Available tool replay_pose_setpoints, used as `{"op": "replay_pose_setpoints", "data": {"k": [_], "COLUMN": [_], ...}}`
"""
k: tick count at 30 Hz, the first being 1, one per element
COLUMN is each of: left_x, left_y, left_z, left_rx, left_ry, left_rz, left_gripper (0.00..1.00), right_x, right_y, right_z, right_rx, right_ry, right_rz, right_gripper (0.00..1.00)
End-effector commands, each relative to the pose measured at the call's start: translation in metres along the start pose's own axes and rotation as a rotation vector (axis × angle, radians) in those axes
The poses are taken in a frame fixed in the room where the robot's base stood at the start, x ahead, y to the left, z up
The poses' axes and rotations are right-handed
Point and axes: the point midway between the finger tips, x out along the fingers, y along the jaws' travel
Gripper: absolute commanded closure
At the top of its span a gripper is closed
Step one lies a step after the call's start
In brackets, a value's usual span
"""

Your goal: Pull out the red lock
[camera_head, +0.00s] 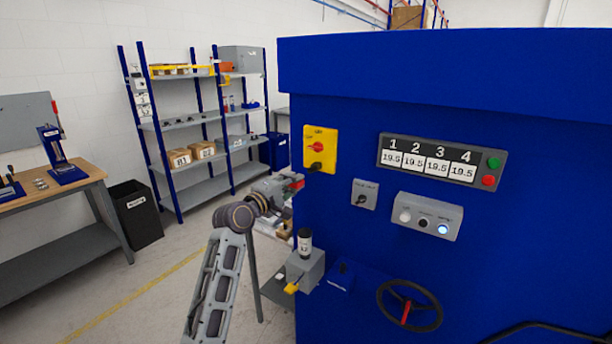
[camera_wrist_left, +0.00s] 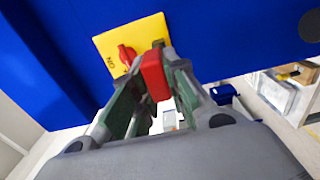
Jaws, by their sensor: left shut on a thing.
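The red lock (camera_wrist_left: 154,76) is a small red block between the fingertips of my left gripper (camera_wrist_left: 158,72) in the left wrist view. My left gripper is shut on it. The plate carries a red knob (camera_head: 318,147) and a dark part (camera_head: 315,167). In the wrist view the plate (camera_wrist_left: 108,44) lies behind the lock; the lock hides its lower right part. My right gripper is not in view.
The blue machine (camera_head: 450,80) fills the right side, with a display (camera_head: 441,159), a button box (camera_head: 425,216) and a handwheel (camera_head: 409,306). A grey block with a black-topped cylinder (camera_head: 305,243) stands low beside my left arm. Shelves (camera_head: 200,120) and a workbench (camera_head: 50,187) stand at left.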

Motion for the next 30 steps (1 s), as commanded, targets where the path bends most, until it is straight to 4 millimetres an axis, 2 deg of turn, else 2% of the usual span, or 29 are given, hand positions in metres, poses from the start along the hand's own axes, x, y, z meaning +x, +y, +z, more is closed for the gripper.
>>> {"op": "replay_pose_setpoints", "data": {"k": [15,30], "left_x": [-0.019,-0.02], "left_y": [0.001,0.0], "left_z": [0.0,0.0], "left_rx": [0.0,0.0], "left_ry": [0.0,0.0], "left_rz": [0.0,0.0], "left_gripper": [1.0,1.0], "right_x": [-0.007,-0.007], "right_y": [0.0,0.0], "right_z": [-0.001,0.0], "right_rx": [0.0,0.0], "right_ry": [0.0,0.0], "right_rz": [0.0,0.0], "right_gripper": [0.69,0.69]}}
